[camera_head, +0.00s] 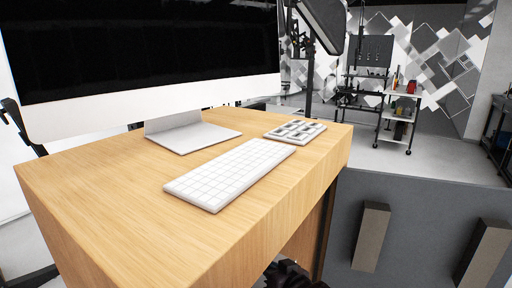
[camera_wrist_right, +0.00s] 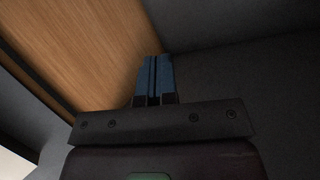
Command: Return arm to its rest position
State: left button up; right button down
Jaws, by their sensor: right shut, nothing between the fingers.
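My right gripper (camera_wrist_right: 153,80) shows in the right wrist view with its two blue fingers together, shut and empty. A wooden surface (camera_wrist_right: 85,45) fills the upper left of that view, and a dark grey surface (camera_wrist_right: 250,80) lies to the right. I cannot tell whether the fingers touch either one. In the head view a dark part of my arm (camera_head: 288,275) shows at the bottom edge, below the desk's front edge. My left gripper is not in view.
A wooden desk (camera_head: 110,190) bears a large monitor (camera_head: 150,100), a white keyboard (camera_head: 230,173) and a small button pad (camera_head: 296,130). A grey panel (camera_head: 410,200) with two upright blocks stands right of the desk. Open floor and a wheeled cart (camera_head: 400,110) lie beyond.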

jog(key=s+d+f+t+h+p, duration=0.25)
jog(key=s+d+h, duration=0.25)
jog(key=s+d, duration=1.25)
pick_arm(q)
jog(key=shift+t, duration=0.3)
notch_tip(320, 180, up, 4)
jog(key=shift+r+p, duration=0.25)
jog(key=shift+p, duration=0.65)
pick_arm(e)
jog(key=s+d+f+m+g+h, duration=0.1)
jog(key=s+d+f, duration=0.2)
jog(key=s, duration=0.6)
jog(key=s+d+f+m+g+h, duration=0.1)
jog(key=s+d+f+g, duration=0.1)
jog(key=s, duration=0.7)
notch_tip(320, 180, down, 3)
jog(key=shift+d+r+h, duration=0.15)
jog(key=shift+d+h, duration=0.25)
jog(key=shift+d, duration=0.15)
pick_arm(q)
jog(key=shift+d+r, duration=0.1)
pick_arm(e)
jog(key=shift+g, duration=0.25)
